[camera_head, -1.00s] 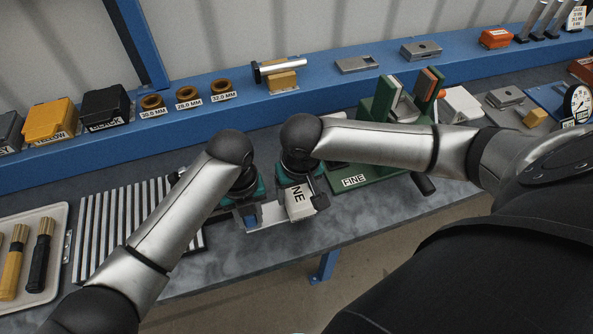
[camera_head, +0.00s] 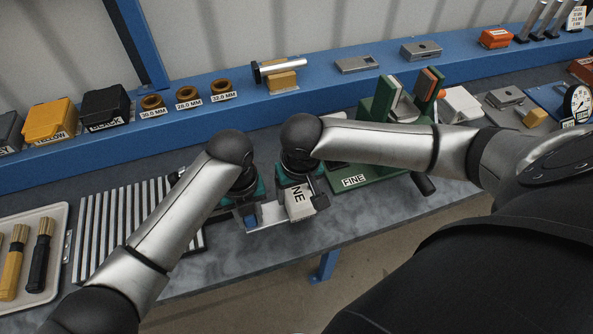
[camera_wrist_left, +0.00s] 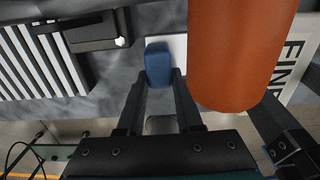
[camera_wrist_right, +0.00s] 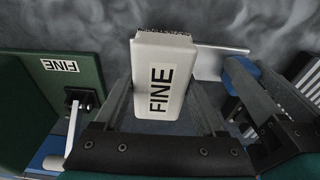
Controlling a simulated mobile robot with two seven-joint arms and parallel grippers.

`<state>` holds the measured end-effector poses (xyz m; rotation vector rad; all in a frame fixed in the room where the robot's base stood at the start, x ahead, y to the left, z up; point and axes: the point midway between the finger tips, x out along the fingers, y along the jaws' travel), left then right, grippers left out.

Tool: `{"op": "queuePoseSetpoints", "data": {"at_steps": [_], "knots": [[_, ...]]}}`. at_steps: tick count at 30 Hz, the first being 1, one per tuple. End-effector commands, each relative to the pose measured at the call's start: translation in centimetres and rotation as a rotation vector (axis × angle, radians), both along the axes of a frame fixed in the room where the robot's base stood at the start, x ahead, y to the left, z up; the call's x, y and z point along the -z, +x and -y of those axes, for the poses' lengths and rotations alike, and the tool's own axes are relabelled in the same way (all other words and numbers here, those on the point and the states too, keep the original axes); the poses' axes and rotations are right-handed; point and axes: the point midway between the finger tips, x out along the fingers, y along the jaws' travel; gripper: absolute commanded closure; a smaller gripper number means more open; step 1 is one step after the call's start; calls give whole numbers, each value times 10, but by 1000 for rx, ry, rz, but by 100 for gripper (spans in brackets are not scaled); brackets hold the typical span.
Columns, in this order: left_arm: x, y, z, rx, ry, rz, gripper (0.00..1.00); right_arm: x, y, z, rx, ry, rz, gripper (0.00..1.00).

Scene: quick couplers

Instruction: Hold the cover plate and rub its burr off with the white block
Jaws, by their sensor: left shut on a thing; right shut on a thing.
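The cover plate (camera_head: 271,213) is a pale, flat strip between my two grippers; it also shows in the right wrist view (camera_wrist_right: 222,60). My left gripper (camera_head: 248,217) is shut on a blue grip (camera_wrist_left: 158,65) at the plate's left part. My right gripper (camera_head: 298,193) is shut on the white block (camera_wrist_right: 160,78), marked FINE, with a dark rough edge at its far side. The block is at the plate's right end, and I cannot tell whether they touch. The burr cannot be made out.
A slatted rack (camera_head: 105,225) and a tray (camera_head: 58,220) of brushes lie left. A green stand (camera_head: 375,175) marked FINE is right of the block. A blue shelf (camera_head: 225,108) runs behind. A large orange rounded thing (camera_wrist_left: 238,50) blocks part of the left wrist view.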

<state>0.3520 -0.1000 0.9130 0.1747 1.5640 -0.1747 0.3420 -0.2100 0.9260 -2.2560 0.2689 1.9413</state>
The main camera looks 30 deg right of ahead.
Motion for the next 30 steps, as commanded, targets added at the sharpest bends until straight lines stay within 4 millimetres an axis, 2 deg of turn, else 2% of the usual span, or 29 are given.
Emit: {"op": "queuePoseSetpoints", "data": {"at_steps": [21, 22, 30], "knots": [[0, 0, 0, 0, 0, 1, 100, 0, 0, 0, 0, 1, 1, 72], [1, 0, 0, 0, -1, 1, 100, 0, 0, 0, 0, 1, 1, 29], [1, 0, 0, 0, -1, 1, 100, 0, 0, 0, 0, 1, 1, 59]]}}
